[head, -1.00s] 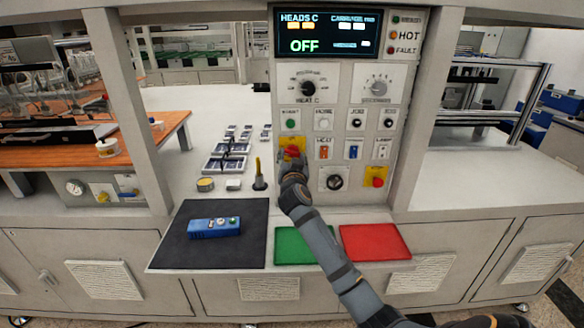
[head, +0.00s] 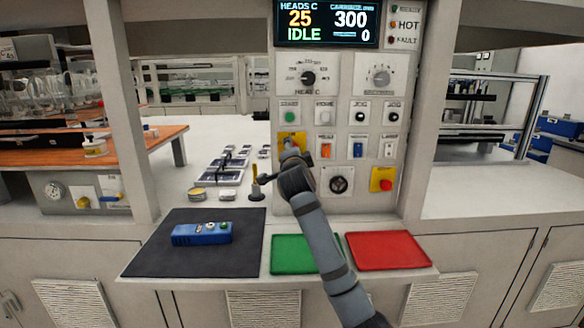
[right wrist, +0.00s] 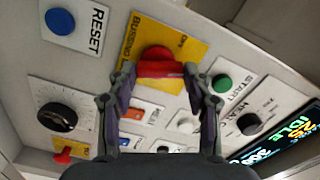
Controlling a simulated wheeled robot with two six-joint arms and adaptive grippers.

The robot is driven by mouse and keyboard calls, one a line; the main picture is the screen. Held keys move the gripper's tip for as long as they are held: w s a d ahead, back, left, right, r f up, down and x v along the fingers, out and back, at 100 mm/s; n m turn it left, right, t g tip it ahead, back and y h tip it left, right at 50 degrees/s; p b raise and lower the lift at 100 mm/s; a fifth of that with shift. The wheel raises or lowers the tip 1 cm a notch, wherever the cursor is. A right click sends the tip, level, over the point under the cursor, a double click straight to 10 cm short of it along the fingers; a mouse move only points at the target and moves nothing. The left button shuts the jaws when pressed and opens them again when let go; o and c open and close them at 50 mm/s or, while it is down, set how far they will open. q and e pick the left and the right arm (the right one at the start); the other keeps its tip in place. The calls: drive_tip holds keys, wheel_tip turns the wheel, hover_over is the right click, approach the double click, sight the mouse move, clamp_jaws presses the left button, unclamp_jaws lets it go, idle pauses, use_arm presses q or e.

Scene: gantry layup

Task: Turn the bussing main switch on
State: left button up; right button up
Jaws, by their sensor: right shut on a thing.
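The bussing main switch is a red handle (right wrist: 158,65) on a yellow plate (right wrist: 183,40) in the right wrist view. In the head view its yellow plate (head: 292,136) shows at the left of the control panel, with the handle hidden behind my gripper. My right gripper (right wrist: 160,72) is shut on the red handle, with one finger at each end. It also shows in the head view (head: 291,152). The display (head: 328,22) is lit and reads 25, 300, IDLE and 0. My left gripper is not in view.
A red button on a yellow plate (head: 384,181) and a black knob (head: 338,184) sit low on the panel. Below are a blue pendant (head: 202,234) on a black mat (head: 160,262), a green mat (head: 290,262) and a red mat (head: 390,251).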

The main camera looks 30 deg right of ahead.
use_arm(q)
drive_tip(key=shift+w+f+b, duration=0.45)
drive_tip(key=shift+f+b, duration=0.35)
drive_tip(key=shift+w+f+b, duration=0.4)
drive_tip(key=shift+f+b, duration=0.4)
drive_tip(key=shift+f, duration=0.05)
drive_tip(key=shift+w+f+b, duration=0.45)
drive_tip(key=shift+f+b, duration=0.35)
use_arm(e)
drive_tip(key=shift+m, duration=2.2)
drive_tip(key=o, duration=1.2)
drive_tip(key=shift+c, duration=0.2)
drive_tip(key=v, duration=1.2)
